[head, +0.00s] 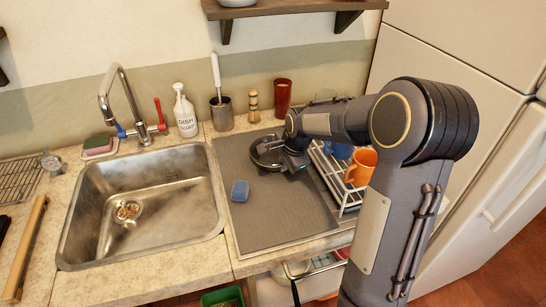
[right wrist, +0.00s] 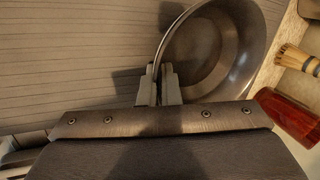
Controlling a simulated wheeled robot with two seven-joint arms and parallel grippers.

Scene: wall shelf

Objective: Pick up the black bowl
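The black bowl (head: 262,155) is at the back of the grey ribbed mat, right of the sink, partly covered by my right gripper (head: 296,160). In the right wrist view, the dark, shiny bowl (right wrist: 222,50) shows its open inside. The fingers of my right gripper (right wrist: 160,82) are close together on either side of its near rim, and the rim runs between them. I cannot tell whether the bowl's base touches the mat. My left gripper is not in view.
A blue sponge (head: 240,191) lies on the mat (head: 285,220). A white rack with an orange mug (head: 359,168) stands to the right. A metal utensil pot (head: 222,114), a wooden mill (head: 253,106) and a red cup (head: 282,97) stand behind. The sink (head: 140,210) is left.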

